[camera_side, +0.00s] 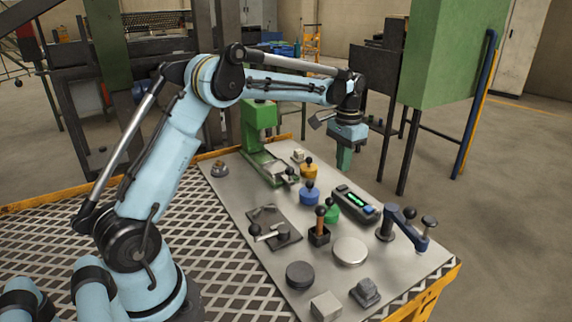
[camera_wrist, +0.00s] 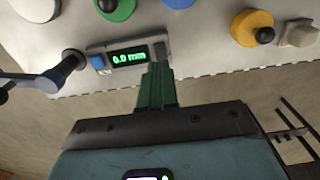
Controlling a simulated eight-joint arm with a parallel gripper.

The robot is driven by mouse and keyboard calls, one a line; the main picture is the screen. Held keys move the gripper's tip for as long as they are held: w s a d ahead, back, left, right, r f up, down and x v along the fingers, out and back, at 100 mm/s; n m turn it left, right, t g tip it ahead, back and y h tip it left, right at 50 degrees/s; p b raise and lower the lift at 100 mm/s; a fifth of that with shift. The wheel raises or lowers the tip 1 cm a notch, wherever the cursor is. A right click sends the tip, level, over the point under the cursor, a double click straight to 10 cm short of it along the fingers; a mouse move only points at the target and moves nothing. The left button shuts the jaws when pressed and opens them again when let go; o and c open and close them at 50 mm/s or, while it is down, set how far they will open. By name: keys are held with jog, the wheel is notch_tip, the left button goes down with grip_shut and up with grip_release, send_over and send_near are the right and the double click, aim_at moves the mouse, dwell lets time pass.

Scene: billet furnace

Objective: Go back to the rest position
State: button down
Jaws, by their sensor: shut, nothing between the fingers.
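My gripper (camera_side: 344,158) hangs from the end of my arm above the far right edge of the grey work plate, pointing down. Its green fingers are shut together with nothing between them. In the wrist view the shut fingers (camera_wrist: 157,87) show in the middle, in front of the plate's edge. A dark display box (camera_side: 356,204) lies on the plate, nearer the camera than the gripper. Its screen reads 0.0 mm in the wrist view (camera_wrist: 128,57). The gripper appears apart from everything on the plate.
The plate (camera_side: 236,201) carries a green press (camera_side: 259,135), yellow (camera_side: 309,171), blue (camera_side: 309,194) and green (camera_side: 331,212) knobs, a joystick (camera_side: 319,232), a blue crank (camera_side: 405,226), and round discs (camera_side: 350,251). A green cabinet (camera_side: 450,55) stands behind right. Open floor lies right of the table.

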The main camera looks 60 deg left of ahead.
jog(key=shift+r, duration=0.75)
jog(key=s+d+r+t, duration=0.4)
jog(key=s+d+r, duration=0.3)
jog(key=s, duration=0.3)
jog(key=s+d+f+t, duration=0.1)
jog(key=s+d+f, duration=0.1)
jog(key=s, duration=0.3)
jog(key=s+d+f+t, duration=0.2)
jog(key=s+d, duration=0.1)
jog(key=s, duration=0.3)
jog(key=shift+f, duration=0.35)
